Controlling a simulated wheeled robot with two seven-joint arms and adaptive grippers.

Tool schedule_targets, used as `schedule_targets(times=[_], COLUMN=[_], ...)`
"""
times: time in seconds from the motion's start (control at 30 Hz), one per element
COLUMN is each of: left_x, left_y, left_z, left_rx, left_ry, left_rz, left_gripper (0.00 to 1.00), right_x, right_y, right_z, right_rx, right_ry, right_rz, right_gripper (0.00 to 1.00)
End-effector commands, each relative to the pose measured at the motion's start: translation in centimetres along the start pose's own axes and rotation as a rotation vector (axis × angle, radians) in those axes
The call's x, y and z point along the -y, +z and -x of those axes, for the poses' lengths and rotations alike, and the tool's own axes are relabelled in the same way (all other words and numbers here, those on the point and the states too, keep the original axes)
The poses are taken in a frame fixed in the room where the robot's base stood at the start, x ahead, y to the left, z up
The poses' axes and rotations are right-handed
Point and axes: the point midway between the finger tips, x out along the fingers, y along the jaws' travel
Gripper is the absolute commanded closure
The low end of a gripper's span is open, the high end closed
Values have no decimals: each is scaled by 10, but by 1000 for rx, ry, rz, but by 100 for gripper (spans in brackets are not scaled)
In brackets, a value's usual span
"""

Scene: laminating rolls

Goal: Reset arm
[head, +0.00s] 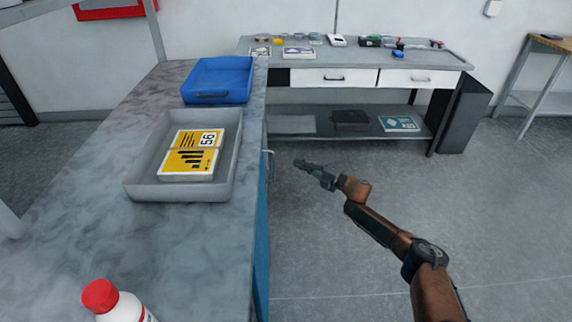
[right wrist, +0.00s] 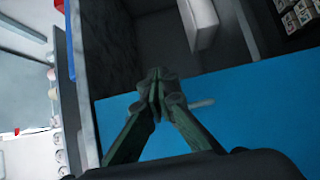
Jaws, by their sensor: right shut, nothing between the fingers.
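My right gripper (head: 308,167) hangs over the floor to the right of the grey counter, with its arm coming in from the lower right in the head view. In the right wrist view the gripper (right wrist: 157,85) has its fingers together and empty, in front of a blue cabinet front (right wrist: 230,115) with a pale handle. I cannot tell from this view how far the fingers are from the cabinet. My left gripper is not in view.
A grey tray (head: 135,187) holding a yellow and white pack (head: 192,157), a blue tray (head: 220,78) and a red-capped white bottle (head: 118,302) are on the counter (head: 75,225). A bench (head: 450,60) with drawers stands behind.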

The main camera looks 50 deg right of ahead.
Motion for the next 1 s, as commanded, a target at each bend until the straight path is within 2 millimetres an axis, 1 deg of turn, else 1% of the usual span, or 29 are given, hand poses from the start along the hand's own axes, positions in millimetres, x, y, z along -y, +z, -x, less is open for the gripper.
schedule_targets(times=[0.03, 0.1, 0.2, 0.47, 0.57, 0.67, 0.77, 0.8, 0.87, 0.9, 0.97, 1.0], left_x=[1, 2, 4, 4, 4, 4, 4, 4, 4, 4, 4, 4], left_y=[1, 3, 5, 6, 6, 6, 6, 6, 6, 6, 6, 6], left_z=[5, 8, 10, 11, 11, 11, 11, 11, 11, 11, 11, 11], left_rx=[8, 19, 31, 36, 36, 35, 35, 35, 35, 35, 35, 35], left_ry=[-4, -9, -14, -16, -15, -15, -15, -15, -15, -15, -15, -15], left_rz=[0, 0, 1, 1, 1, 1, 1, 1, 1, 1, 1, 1], left_gripper=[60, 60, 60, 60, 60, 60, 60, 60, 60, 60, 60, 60], right_x=[-1, 0, 1, 2, 10, 40, 93, 118, 156, 180, 214, 237], right_y=[5, 9, 13, 13, 9, -4, -30, -43, -64, -79, -102, -118], right_z=[6, 12, 17, 17, 17, 18, 25, 30, 39, 47, 60, 71], right_rx=[2, 0, 1, -2, -1, 5, 21, 32, 50, 63, 84, 101], right_ry=[-1, -1, -1, -1, -11, -48, -116, -150, -202, -237, -289, -325], right_rz=[1, 0, 0, -1, -11, -53, -126, -163, -220, -259, -316, -355], right_gripper=[100, 100, 100, 100, 100, 100, 100, 100, 100, 100, 100, 100])
